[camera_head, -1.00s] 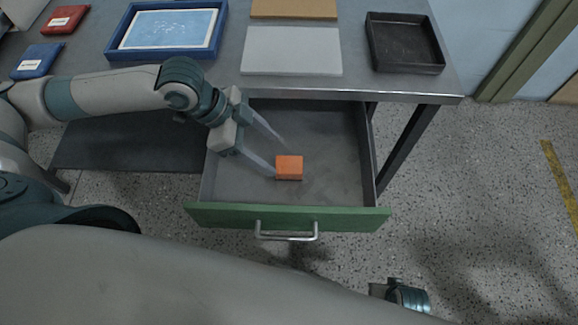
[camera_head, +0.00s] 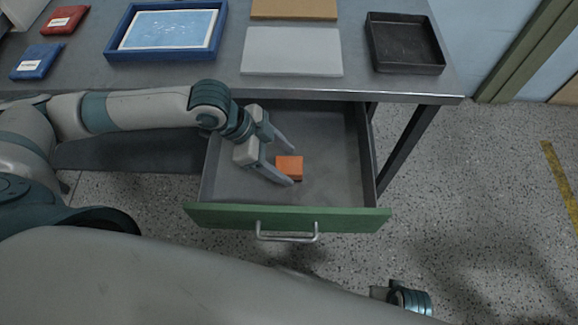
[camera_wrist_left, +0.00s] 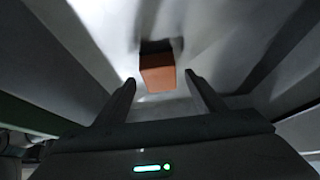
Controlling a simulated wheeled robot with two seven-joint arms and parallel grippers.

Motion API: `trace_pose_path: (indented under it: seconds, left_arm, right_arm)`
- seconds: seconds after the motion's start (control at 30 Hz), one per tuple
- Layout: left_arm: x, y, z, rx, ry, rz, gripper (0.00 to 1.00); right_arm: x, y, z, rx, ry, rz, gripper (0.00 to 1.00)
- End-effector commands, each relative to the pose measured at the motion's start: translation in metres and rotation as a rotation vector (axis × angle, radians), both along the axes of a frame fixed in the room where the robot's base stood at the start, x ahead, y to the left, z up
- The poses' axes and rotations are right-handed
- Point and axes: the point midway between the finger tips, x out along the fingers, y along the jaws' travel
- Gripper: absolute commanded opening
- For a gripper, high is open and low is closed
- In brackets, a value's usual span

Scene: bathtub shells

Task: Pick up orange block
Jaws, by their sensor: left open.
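The orange block (camera_head: 289,167) lies on the floor of the open drawer (camera_head: 335,185), near its middle. It also shows in the left wrist view (camera_wrist_left: 158,73), just ahead of the fingertips and roughly centred between them. My left gripper (camera_head: 292,166) is open inside the drawer, with its fingers pointing at the block from the left. In the left wrist view my left gripper (camera_wrist_left: 160,80) has one finger on each side, and nothing is held. Whether a fingertip touches the block I cannot tell. My right gripper is not clearly in view.
The drawer's green front with a metal handle (camera_head: 287,237) is pulled out below the table edge (camera_head: 330,92). On the table are a blue tray (camera_head: 112,45), a light grey board (camera_head: 292,50), a black tray (camera_head: 405,68) and red and blue packets. The drawer is otherwise empty.

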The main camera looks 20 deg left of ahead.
Motion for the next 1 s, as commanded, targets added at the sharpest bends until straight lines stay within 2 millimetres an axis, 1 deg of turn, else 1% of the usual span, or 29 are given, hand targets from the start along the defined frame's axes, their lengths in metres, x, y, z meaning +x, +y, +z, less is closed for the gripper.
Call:
trace_pose_path:
  seconds: [0.1,0.2,0.47,0.7,0.73,0.77,0.8,0.87,0.9,0.93,1.0]
  left_arm:
    - [0.002,-0.008,-0.013,-0.001,0.002,0.000,0.63]
    - [0.003,-0.012,-0.018,0.000,0.001,-0.001,0.63]
    - [0.003,-0.012,-0.020,0.000,0.000,0.000,0.63]
    - [0.004,-0.012,-0.020,0.000,0.000,0.000,0.63]
    - [0.004,-0.012,-0.020,0.000,0.000,0.000,0.58]
    - [0.004,-0.012,-0.020,0.000,0.000,0.000,0.51]
    - [0.004,-0.012,-0.020,0.000,0.000,0.000,0.41]
    - [0.004,-0.012,-0.020,0.000,0.000,0.000,0.27]
    - [0.004,-0.012,-0.020,0.000,0.000,0.000,0.17]
    - [0.004,-0.012,-0.020,0.000,0.000,0.000,0.15]
    - [0.004,-0.012,-0.019,-0.001,-0.001,0.001,0.15]
  right_arm:
    - [0.001,0.000,0.000,0.000,0.002,0.000,0.28]
    - [0.002,0.000,0.003,-0.001,0.000,0.001,0.28]
    - [0.008,0.001,0.008,0.001,-0.014,0.001,0.28]
    - [0.008,0.001,0.008,0.001,-0.014,0.001,0.28]
    - [0.008,0.001,0.007,0.001,-0.014,0.001,0.28]
    - [0.007,0.001,0.007,0.001,-0.013,0.001,0.28]
    - [0.007,0.001,0.007,0.001,-0.012,0.001,0.28]
    - [0.006,0.001,0.006,0.000,-0.009,0.001,0.28]
    - [0.005,0.001,0.005,0.000,-0.008,0.001,0.28]
    - [0.004,0.001,0.005,0.000,-0.006,0.001,0.28]
    - [0.003,0.000,0.004,0.000,-0.003,0.001,0.28]
